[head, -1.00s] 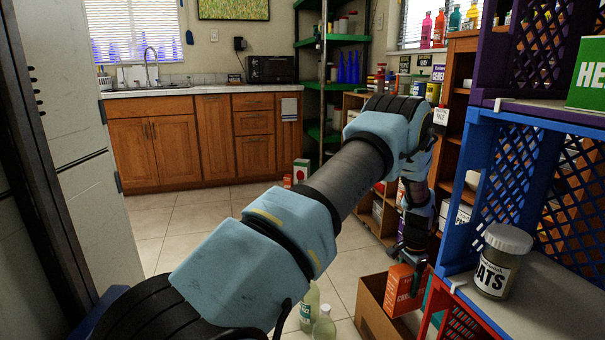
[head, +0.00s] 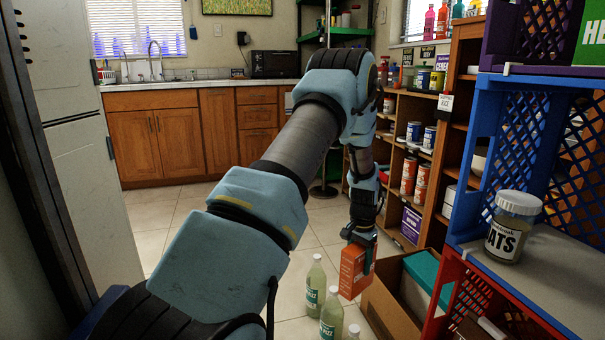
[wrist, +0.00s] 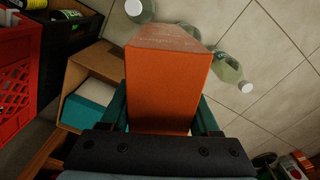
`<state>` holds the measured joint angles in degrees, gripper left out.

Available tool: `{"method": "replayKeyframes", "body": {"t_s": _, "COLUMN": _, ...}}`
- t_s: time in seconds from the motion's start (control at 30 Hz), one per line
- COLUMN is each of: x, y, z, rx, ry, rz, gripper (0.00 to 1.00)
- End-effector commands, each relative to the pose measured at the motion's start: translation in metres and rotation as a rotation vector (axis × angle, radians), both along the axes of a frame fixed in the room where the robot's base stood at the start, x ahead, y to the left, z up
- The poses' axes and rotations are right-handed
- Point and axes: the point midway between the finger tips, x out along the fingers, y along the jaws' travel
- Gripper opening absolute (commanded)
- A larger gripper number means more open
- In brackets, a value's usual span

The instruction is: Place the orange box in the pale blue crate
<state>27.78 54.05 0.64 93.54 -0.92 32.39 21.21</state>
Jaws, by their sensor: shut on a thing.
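The orange box (head: 353,270) is upright in my gripper (head: 360,238), left of an open cardboard carton in the head view. Its height above the floor is hard to tell. In the wrist view the orange box (wrist: 168,85) fills the middle, between the two fingers of my gripper (wrist: 164,118), which is shut on it. I cannot make out a crate that is clearly pale blue. A strong blue crate (head: 468,165) stands at the right with a jar of oats inside; it is far to the right of my gripper.
The open cardboard carton (head: 385,300) holds a teal-and-white box (head: 422,272). Bottles (head: 316,285) stand on the floor beside the orange box. A red crate (head: 452,290) is below the blue one, a purple crate (head: 505,40) above. Shelves line the right; floor at left is clear.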

Motion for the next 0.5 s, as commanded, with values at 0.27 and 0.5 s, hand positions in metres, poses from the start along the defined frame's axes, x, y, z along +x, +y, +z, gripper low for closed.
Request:
{"method": "replayKeyframes", "body": {"t_s": 0.27, "x": -0.015, "y": 0.142, "z": -0.013, "rx": -0.001, "ry": -0.002, "rz": 0.406, "gripper": 0.0}}
{"method": "replayKeyframes", "body": {"t_s": 0.5, "x": -0.045, "y": 0.21, "z": -0.016, "rx": -0.001, "ry": -0.001, "rz": 0.63, "gripper": 0.0}}
